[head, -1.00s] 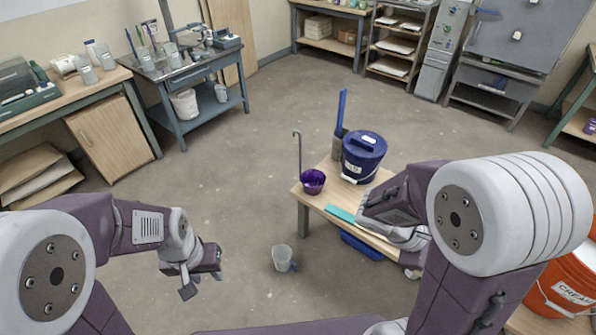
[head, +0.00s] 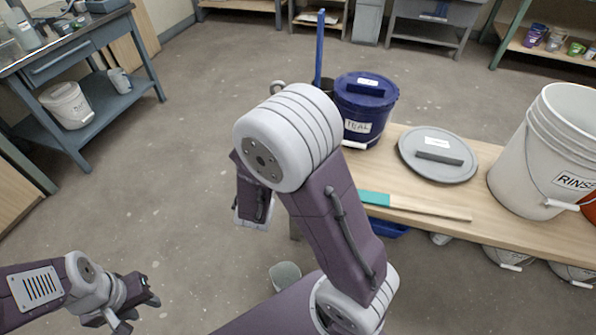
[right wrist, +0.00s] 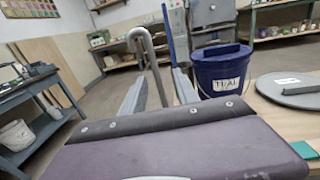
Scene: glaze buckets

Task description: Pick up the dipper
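The dipper's grey hooked handle (right wrist: 145,42) stands upright in the right wrist view. In the head view only the top of its hook (head: 278,86) shows above my right arm; its bowl is hidden. My right gripper (right wrist: 158,80) is open, with one finger on each side of the handle and a visible gap to it. I cannot tell the exact depth between them. In the head view my right arm covers this gripper. My left gripper (head: 138,305) is open and empty at the lower left, over the floor.
The wooden bench (head: 480,205) holds a lidded blue bucket (head: 365,108), a grey lid (head: 437,155), a teal-ended stick (head: 420,207) and a white rinse bucket (head: 545,150). A blue-handled tool (head: 320,50) stands behind. A pitcher (head: 285,274) is on the floor.

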